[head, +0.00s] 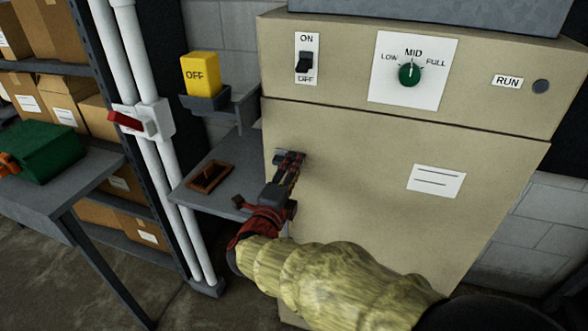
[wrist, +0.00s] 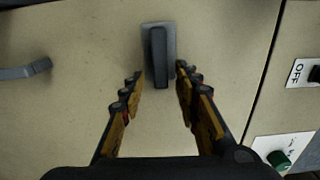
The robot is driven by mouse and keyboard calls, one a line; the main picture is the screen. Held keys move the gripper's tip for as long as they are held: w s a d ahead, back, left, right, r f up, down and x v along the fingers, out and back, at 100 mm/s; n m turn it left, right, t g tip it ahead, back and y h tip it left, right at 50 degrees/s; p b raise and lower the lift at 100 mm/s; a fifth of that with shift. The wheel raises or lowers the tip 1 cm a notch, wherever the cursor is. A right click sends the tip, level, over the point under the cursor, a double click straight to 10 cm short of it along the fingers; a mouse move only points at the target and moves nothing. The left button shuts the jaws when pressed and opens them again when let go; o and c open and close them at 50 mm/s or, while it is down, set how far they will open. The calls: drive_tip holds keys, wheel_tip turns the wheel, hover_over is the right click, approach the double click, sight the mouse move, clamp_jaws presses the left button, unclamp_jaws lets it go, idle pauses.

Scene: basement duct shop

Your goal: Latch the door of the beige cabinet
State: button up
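The beige cabinet (head: 400,215) stands at the right in the head view, its flat front door (head: 345,150) below the control panel; the door looks flush with the cabinet front. In the wrist view a dark latch lever (wrist: 158,58) on a grey plate (wrist: 172,28) lies across the picture's height. My gripper (head: 290,160) is at the door's upper left edge. Its fingers (wrist: 160,72) are open, one on each side of the lever's near end; I see no clear contact. In the head view the gripper mostly hides the latch.
A grey pull handle (wrist: 25,71) sits apart on the door. The panel above has an ON/OFF switch (head: 304,62) and green dial (head: 410,74). A small shelf (head: 225,187) with a brown tray and white pipes (head: 175,190) stand close left of my gripper.

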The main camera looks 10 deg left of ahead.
drive_tip(key=s, duration=1.2)
drive_tip(key=shift+a, duration=0.45)
